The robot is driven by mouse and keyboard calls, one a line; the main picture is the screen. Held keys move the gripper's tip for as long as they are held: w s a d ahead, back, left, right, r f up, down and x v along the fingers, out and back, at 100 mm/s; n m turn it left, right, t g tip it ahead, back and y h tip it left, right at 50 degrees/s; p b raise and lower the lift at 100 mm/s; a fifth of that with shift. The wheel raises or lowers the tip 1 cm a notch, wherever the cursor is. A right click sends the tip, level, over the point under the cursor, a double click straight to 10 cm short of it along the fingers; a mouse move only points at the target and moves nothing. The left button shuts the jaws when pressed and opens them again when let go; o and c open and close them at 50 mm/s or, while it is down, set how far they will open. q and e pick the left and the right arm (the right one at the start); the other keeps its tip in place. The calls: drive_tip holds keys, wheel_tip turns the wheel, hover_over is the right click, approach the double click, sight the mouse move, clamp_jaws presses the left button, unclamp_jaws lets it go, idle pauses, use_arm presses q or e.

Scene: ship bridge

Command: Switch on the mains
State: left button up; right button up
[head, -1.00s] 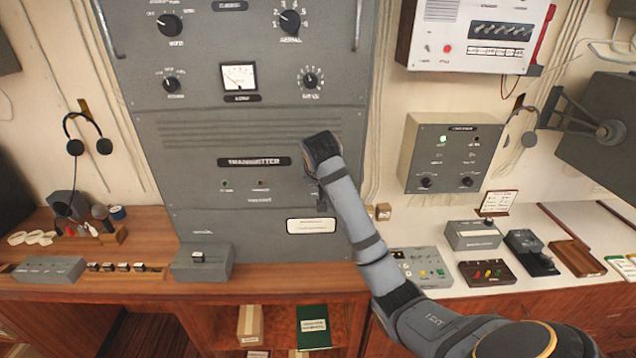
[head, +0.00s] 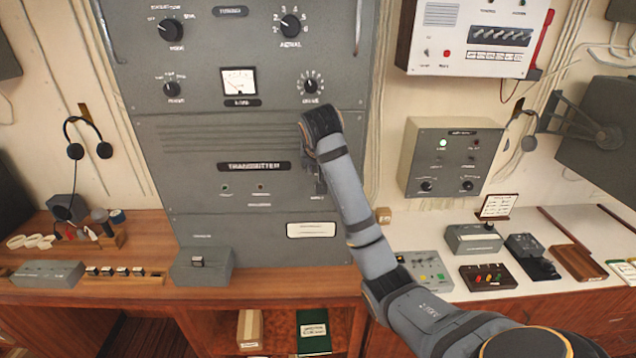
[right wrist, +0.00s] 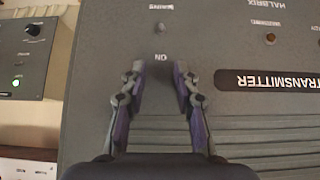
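The grey transmitter panel (head: 200,225) stands upright, with its black TRANSMITTER name plate (head: 253,166). In the right wrist view, where the lettering is upside down, the mains switch (right wrist: 160,28) is a small toggle between the words MAINS and ON. My right gripper (right wrist: 156,72) is open and empty; its two fingers lie on either side of the line to the toggle, with the toggle beyond the tips. The left gripper is not in view.
Two small panel lamps (head: 225,188) look dull. Knobs and a meter (head: 238,81) are above. A grey box with a lit green lamp (head: 451,160) hangs to the right. Small consoles stand on the white counter (head: 450,288). The wooden desk (head: 130,240) runs along below.

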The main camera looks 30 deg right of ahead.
wheel_tip(320, 180, up, 4)
drive_tip(key=shift+r, duration=0.1)
idle(0.5)
